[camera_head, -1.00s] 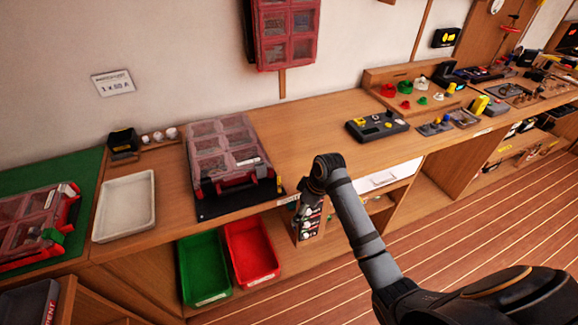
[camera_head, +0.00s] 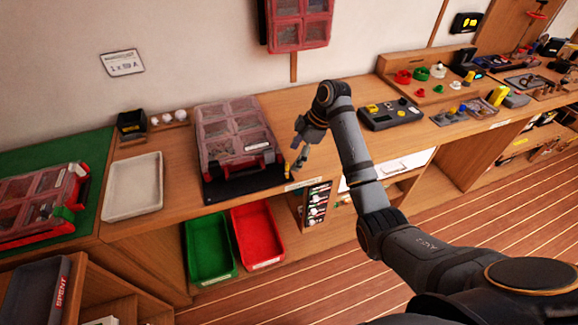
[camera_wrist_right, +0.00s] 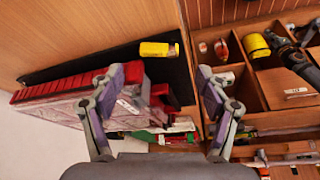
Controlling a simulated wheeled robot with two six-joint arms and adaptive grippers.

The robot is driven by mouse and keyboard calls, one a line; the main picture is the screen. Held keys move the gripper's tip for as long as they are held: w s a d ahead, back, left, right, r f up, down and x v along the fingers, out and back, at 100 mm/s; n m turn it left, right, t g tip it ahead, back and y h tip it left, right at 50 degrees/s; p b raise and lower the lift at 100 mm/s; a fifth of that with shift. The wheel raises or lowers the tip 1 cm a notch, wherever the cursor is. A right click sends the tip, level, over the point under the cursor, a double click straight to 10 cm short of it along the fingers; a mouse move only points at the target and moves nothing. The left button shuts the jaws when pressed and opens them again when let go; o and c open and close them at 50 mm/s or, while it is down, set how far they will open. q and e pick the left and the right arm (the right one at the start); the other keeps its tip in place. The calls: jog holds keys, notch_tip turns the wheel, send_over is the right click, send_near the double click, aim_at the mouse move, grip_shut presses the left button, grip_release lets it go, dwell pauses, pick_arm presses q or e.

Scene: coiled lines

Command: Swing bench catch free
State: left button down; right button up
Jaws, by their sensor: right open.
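A clear-lidded organizer case (camera_head: 233,138) with red trim lies on a black mat (camera_head: 215,192) on the bench. A small yellow catch-like piece (camera_head: 287,168) stands at the mat's right end. It also shows in the right wrist view as a yellow block (camera_wrist_right: 160,49) on the mat, beyond the fingertips. My right gripper (camera_head: 299,165) hangs beside the case's right front corner, close to the yellow piece. In the wrist view its two fingers (camera_wrist_right: 155,78) are spread wide, with part of the case between them; contact is not evident. My left gripper is out of view.
A white tray (camera_head: 133,186) and a second red case (camera_head: 40,205) on a green mat lie to the left. Green (camera_head: 208,246) and red (camera_head: 257,236) bins sit below the bench front. A dark control box (camera_head: 390,116) stands to the right. Bare bench lies behind my gripper.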

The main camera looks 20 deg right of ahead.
aim_at(287, 169)
jog(key=x, duration=0.5)
jog(key=shift+f+p, duration=0.3)
jog(key=shift+f, duration=0.05)
jog(key=shift+w, duration=0.1)
jog(key=shift+c, duration=0.4)
jog(key=c, duration=1.1)
jog(key=shift+r+m+p, duration=0.25)
jog(key=shift+m+p, duration=0.25)
jog(key=shift+p, duration=0.3)
jog(key=m+t+h+p, duration=0.1)
jog(key=m+p, duration=0.2)
jog(key=p, duration=0.1)
jog(key=s+m+t+p, duration=0.1)
jog(key=m+p, duration=0.2)
jog(key=p, duration=0.1)
jog(key=m+h+p, duration=0.1)
jog(key=m+p, duration=0.2)
jog(key=p, duration=0.1)
jog(key=shift+s+d+r+t+h, duration=0.15)
jog(key=shift+s+d+t+h, duration=0.15)
jog(key=shift+t, duration=0.1)
jog(key=shift+s+f+m+h+p, duration=0.1)
jog(key=shift+m+h+p, duration=0.3)
jog(key=shift+m+p, duration=0.55)
jog(key=shift+s+f+m+h+p, duration=0.1)
jog(key=shift+m+h+p, duration=0.3)
jog(key=shift+m+p, duration=0.5)
jog(key=shift+f+m, duration=0.1)
jog(key=shift+m, duration=0.25)
